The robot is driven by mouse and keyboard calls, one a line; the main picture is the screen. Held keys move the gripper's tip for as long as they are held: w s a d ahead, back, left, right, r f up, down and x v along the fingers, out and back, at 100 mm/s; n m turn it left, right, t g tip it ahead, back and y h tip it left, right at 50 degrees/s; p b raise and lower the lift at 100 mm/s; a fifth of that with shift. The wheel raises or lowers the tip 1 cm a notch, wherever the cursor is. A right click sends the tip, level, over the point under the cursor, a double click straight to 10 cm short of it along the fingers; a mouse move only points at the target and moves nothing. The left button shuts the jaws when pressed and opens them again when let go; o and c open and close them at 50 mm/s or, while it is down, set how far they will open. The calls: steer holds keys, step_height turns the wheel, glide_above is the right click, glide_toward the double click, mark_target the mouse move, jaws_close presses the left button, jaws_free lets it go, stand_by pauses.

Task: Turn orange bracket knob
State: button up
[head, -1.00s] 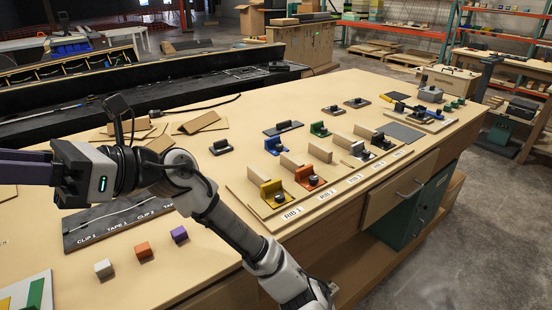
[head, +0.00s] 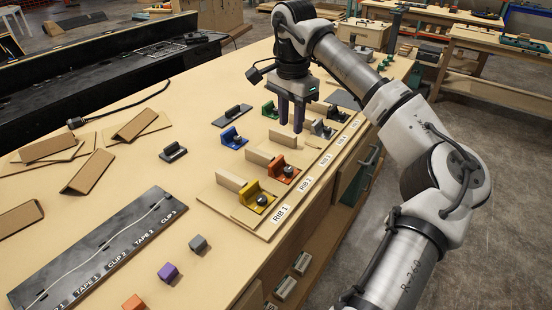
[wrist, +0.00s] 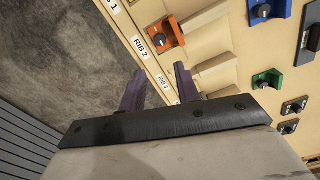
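The orange bracket (head: 279,173) sits on the beige board above the RIB 2 label, with a dark round knob (head: 289,171) on its front. My gripper (head: 291,129) hangs above the board, fingers down, behind and above the orange bracket in the head view, apart from it. In the wrist view the orange bracket (wrist: 154,44) and its knob (wrist: 168,37) lie beyond the fingertips. My gripper (wrist: 161,74) is open there, two purple fingers spread with nothing between them.
A yellow bracket (head: 250,200) stands left of the orange one, with light wooden blocks behind both. Blue (head: 230,140) and green (head: 268,111) brackets stand farther back. A dark clip board (head: 95,250) and small coloured cubes lie at the left front.

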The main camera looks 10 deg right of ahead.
mark_target(289, 169)
step_height(289, 169, down, 13)
steer(key=p, duration=0.3)
steer(key=shift+a+f+p, duration=0.1)
steer(key=shift+f+p, duration=0.1)
steer(key=shift+p, duration=0.2)
jaws_close()
